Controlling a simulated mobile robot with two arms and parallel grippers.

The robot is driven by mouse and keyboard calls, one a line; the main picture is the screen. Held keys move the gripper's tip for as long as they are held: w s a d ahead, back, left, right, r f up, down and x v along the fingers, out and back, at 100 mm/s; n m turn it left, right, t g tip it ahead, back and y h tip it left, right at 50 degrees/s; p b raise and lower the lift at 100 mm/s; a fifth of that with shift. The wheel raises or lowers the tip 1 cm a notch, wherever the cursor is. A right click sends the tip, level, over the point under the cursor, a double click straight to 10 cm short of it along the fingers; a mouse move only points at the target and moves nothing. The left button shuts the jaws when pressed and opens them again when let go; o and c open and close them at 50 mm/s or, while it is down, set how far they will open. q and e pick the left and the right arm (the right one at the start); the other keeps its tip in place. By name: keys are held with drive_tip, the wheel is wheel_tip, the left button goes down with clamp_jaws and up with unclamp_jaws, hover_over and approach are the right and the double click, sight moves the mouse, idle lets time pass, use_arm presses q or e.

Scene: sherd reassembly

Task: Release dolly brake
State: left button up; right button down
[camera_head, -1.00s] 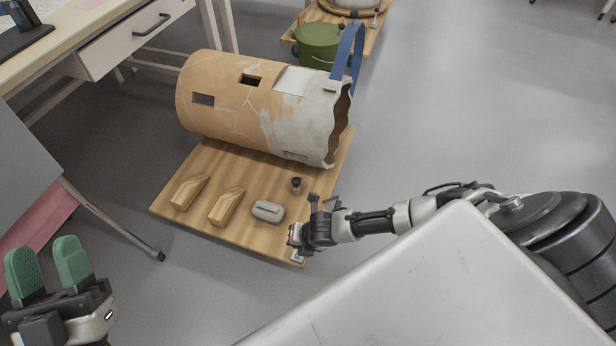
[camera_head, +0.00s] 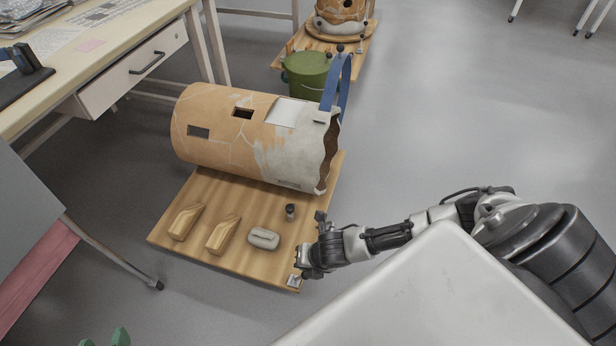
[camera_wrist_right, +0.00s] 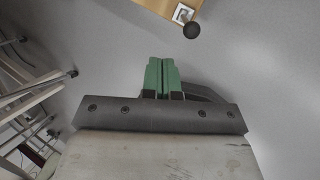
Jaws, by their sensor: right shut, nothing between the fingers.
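The dolly is a low wooden board (camera_head: 190,245) on the floor in the head view. I cannot tell the brake's setting. My right gripper (camera_wrist_right: 162,62) has its green fingers shut together and empty, apart from the knob, which is up and to the right in the wrist view. In the head view its fingers are hidden. My left gripper (camera_head: 104,339) shows only two separated green tips at the bottom edge.
A large cracked clay vessel (camera_head: 220,135) lies on the board with a blue strap (camera_head: 345,85). Two wooden wedges (camera_head: 222,233), a grey block (camera_head: 264,238) and a small dark-topped post (camera_head: 290,212) lie before it. A desk (camera_head: 120,60) stands left.

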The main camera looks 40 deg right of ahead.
use_arm(q)
drive_tip(key=shift+s+a+f+g, duration=0.35)
drive_tip(key=shift+s+f+g, duration=0.35)
drive_tip(key=shift+g, duration=0.1)
use_arm(e)
drive_tip(key=shift+s+d+r, duration=0.15)
drive_tip(key=shift+s+r, duration=0.1)
drive_tip(key=shift+r, duration=0.25)
